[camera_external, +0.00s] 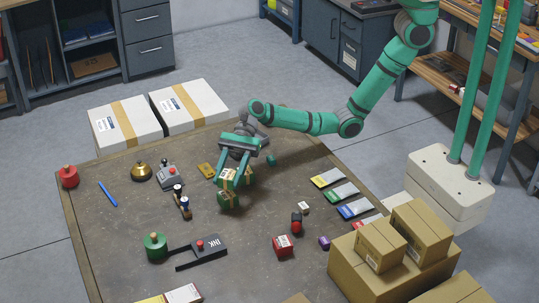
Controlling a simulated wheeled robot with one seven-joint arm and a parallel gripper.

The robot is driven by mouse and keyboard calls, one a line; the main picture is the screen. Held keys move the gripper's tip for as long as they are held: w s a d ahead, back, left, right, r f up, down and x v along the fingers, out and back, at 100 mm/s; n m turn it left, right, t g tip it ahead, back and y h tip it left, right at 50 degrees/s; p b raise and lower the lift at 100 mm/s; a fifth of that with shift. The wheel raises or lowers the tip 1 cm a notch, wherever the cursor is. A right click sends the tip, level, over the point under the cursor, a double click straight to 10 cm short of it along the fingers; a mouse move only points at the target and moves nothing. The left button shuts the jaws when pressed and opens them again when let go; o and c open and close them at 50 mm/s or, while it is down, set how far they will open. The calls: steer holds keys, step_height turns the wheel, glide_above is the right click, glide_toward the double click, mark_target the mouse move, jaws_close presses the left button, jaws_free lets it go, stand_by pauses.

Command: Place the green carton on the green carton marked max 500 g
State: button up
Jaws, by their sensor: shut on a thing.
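My gripper (235,178) points down over the middle of the table and is shut on a green carton (228,176) with a tan band. A second green carton with a tan band (229,201) is directly below it in the picture. The held carton appears very close to the lower one's top; I cannot tell if they touch. The fingers partly cover the held carton. Any weight marking on the lower carton is too small to read.
The brown table (120,235) also holds a small green block (271,159), a yellow block (206,170), stamps (182,203), a red carton (283,245) and a green round-knobbed item (155,246). Cardboard boxes (385,265) stand at the lower right. White boxes (125,119) stand behind.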

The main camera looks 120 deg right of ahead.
mark_target(227, 186)
steer(key=shift+w+f, duration=0.3)
steer(key=shift+w, duration=0.05)
steer(key=shift+f, duration=1.6)
steer(key=o, duration=1.4)
steer(key=shift+f, duration=0.15)
steer(key=shift+r, duration=0.2)
steer(key=v, duration=1.2)
steer(key=shift+f, duration=0.15)
steer(key=shift+f, duration=0.1)
